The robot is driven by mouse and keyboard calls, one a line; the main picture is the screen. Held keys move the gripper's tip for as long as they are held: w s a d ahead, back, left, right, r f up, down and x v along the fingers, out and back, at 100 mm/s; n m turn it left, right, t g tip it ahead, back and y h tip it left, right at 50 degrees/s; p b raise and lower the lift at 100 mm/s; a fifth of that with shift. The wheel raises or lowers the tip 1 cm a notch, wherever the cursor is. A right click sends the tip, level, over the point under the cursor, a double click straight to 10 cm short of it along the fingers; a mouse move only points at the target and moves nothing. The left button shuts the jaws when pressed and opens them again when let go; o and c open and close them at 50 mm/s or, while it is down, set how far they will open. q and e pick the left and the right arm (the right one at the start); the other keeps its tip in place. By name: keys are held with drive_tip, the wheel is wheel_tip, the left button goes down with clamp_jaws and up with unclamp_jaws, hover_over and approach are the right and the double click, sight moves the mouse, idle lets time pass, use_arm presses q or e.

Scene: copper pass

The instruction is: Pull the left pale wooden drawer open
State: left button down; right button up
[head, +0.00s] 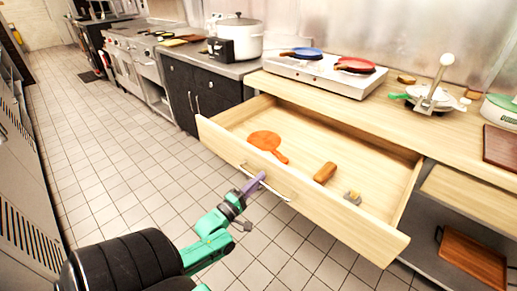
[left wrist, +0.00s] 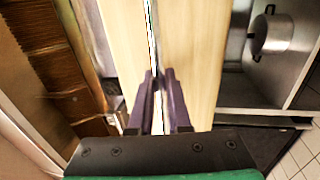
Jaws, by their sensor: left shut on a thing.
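The left pale wooden drawer (head: 330,212) is pulled well out from under the pale wooden counter, and its inside shows. It holds an orange paddle-shaped board (head: 265,141), a brown wooden block (head: 325,172) and a small metal-and-tan item (head: 352,197). A metal bar handle (head: 279,193) runs along its front. My left gripper (head: 257,181) has its purple fingers shut on the handle, near the handle's left end. In the left wrist view the fingers (left wrist: 158,88) close around the bar in front of the drawer's pale front (left wrist: 195,62). My right gripper is not in view.
On the counter (head: 395,118) stand a white hob (head: 318,75) with a blue and a red pan, and plates. A white pot (head: 237,40) stands farther back. A brown board (head: 472,261) lies on a shelf at right. The tiled floor at left is clear.

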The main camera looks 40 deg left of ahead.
use_arm(q)
drive_tip(key=c, duration=1.2)
unclamp_jaws()
drive_tip(key=shift+o, duration=0.2)
drive_tip(key=s+f, duration=0.2)
drive_tip(key=s, duration=1.2)
drive_tip(key=shift+s+d+f+b, duration=0.15)
drive_tip(key=shift+f+b, duration=0.15)
drive_tip(key=shift+f, duration=0.1)
drive_tip(key=shift+f, duration=0.1)
